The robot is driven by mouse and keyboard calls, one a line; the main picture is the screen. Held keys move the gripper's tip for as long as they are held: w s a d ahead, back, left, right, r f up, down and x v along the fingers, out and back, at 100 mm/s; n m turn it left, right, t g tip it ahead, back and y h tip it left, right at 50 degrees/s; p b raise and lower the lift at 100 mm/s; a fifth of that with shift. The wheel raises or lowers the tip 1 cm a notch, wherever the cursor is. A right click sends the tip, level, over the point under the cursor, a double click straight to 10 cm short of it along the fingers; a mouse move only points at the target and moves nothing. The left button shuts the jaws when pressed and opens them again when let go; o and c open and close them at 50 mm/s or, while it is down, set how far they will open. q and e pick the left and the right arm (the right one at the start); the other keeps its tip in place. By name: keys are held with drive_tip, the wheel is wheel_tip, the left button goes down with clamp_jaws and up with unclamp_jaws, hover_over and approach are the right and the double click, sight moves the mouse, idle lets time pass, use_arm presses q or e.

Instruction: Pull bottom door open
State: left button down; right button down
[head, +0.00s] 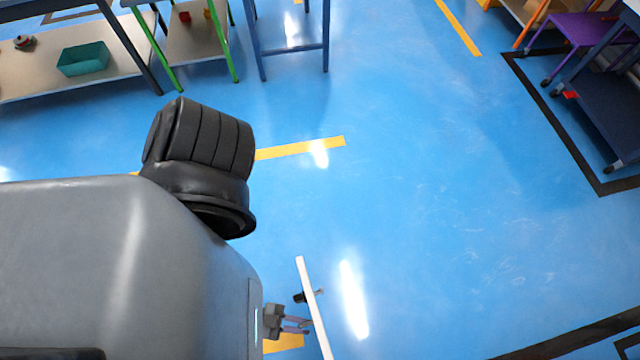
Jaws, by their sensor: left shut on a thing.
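The door (308,292) shows as a narrow white panel seen nearly edge-on from above, at the bottom centre of the head view. A small dark fitting (302,297) sits at its side and partly shows beyond it. My left gripper (304,326) is at the left side of the panel, its fingers shut by the panel's edge on what seems to be the door's handle. The handle between the fingers is too small to make out. The lower end of the door runs out of the picture. My right gripper is not in view.
My grey and black arm covers the lower left and hides what lies under it. The blue floor (430,200) to the right of the door is clear. A workbench with a teal bin (83,59) stands at the upper left.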

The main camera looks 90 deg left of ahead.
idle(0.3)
use_arm(q)
drive_tip(key=c, duration=1.3)
unclamp_jaws()
drive_tip(key=shift+c, duration=0.2)
drive_tip(key=v, duration=1)
drive_tip(key=shift+s+b, duration=0.35)
drive_tip(key=shift+b, duration=0.1)
drive_tip(key=shift+a, duration=0.15)
